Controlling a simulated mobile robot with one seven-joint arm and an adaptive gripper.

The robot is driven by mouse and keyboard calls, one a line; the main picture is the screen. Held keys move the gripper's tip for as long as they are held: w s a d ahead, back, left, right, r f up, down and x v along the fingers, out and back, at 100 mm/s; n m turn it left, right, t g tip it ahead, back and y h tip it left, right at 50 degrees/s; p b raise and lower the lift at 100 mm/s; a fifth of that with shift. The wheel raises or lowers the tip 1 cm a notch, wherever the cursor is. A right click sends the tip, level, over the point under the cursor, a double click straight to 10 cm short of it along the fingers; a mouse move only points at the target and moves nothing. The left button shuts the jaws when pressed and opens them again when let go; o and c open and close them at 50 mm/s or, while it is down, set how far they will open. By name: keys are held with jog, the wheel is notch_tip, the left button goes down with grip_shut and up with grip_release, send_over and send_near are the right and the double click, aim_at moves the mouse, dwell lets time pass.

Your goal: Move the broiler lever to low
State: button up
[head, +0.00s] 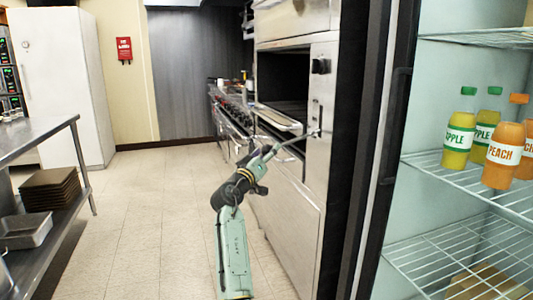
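The broiler (325,92) is a tall steel unit at centre right, with an open dark cavity. A narrow upright plate on its right front panel has a small lever (315,132) at its lower end. My gripper (283,145) is at the end of my pale green arm, just left of the lever. A thin grey bar spans between the gripper and the lever; I cannot tell whether it is a finger or part of the lever. Whether they touch is unclear. The fingers are too small to tell open from shut.
A black knob (320,66) sits above the lever. An open fridge with bottles (459,135) on wire shelves (480,180) stands close on the right. A steel table (35,135) is on the left. The tiled floor (150,220) between is clear.

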jog(key=shift+d, duration=0.2)
jog(key=shift+s, duration=0.1)
jog(key=shift+s+a, duration=0.15)
jog(key=shift+s, duration=0.05)
jog(key=v, duration=1.1)
jog(key=shift+a, duration=0.15)
jog(key=shift+s, duration=0.15)
